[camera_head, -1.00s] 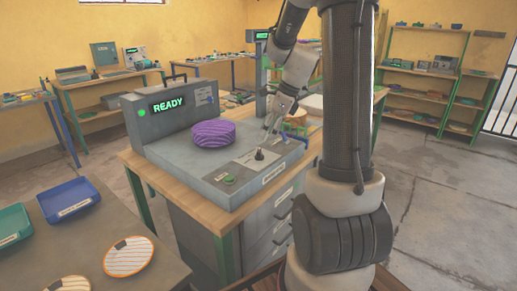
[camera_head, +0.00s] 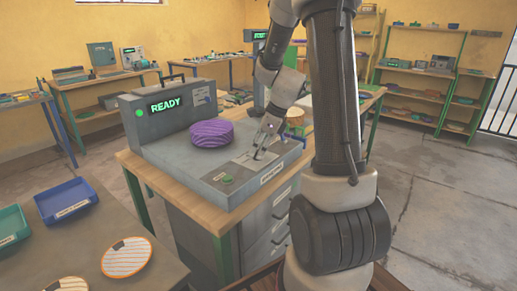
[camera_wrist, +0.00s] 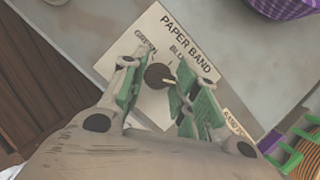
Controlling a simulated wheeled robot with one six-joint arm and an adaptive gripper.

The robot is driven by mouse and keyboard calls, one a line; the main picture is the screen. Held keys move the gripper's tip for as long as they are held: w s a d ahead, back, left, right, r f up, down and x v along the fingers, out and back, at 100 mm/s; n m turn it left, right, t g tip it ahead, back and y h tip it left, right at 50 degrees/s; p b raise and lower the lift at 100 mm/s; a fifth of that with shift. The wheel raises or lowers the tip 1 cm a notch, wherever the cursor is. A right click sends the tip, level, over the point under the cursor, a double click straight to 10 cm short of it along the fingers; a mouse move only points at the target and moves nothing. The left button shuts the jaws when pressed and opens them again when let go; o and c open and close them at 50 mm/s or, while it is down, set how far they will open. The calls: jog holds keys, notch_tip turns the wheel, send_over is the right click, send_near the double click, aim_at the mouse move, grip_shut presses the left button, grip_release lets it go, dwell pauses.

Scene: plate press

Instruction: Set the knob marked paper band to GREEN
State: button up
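The paper band knob (camera_wrist: 157,76) is a dark round knob with a pale pointer mark, on a white plate lettered PAPER BAND (camera_wrist: 188,42) in the wrist view. The words GREEN and the start of BLUE show above it; other lettering is hidden by my fingers. The pale mark points to the right in the picture, away from GREEN. My gripper (camera_wrist: 156,94) is open, its green-lined fingers apart on either side of the knob. I cannot tell whether they touch it. In the head view my gripper (camera_head: 263,143) is over the front of the press (camera_head: 160,136), mostly covering the knob.
A green button (camera_head: 227,179) is on the press front left. The lit READY display (camera_head: 166,105) stands at the back. Trays and striped plates (camera_head: 127,258) lie on the nearer table.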

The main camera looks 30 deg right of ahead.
jog(key=shift+n, duration=0.3)
jog(key=shift+c, duration=0.2)
jog(key=n+g, duration=0.1)
jog(key=n, duration=0.1)
jog(key=n+g+y, duration=0.1)
jog(key=n, duration=0.2)
jog(key=shift+w+d+n, duration=0.1)
jog(key=shift+w+n, duration=0.05)
jog(key=shift+n, duration=0.15)
jog(key=n+g, duration=0.2)
jog(key=n, duration=0.4)
jog(key=shift+w, duration=0.15)
jog(key=n+g+h, duration=0.1)
jog(key=n, duration=0.2)
jog(key=n+g, duration=0.1)
jog(key=n, duration=0.2)
jog(key=shift+w+n+h, duration=0.1)
jog(key=shift+n+h, duration=0.2)
jog(key=shift+h, duration=0.1)
jog(key=shift+a+n+g+h, duration=0.1)
jog(key=shift+n+g+h, duration=0.3)
jog(key=shift+n, duration=0.9)
jog(key=shift+a+n+g+h, duration=0.15)
jog(key=shift+n+h, duration=0.35)
jog(key=shift+n, duration=0.8)
jog(key=o, duration=1)
jog(key=shift+r, duration=0.1)
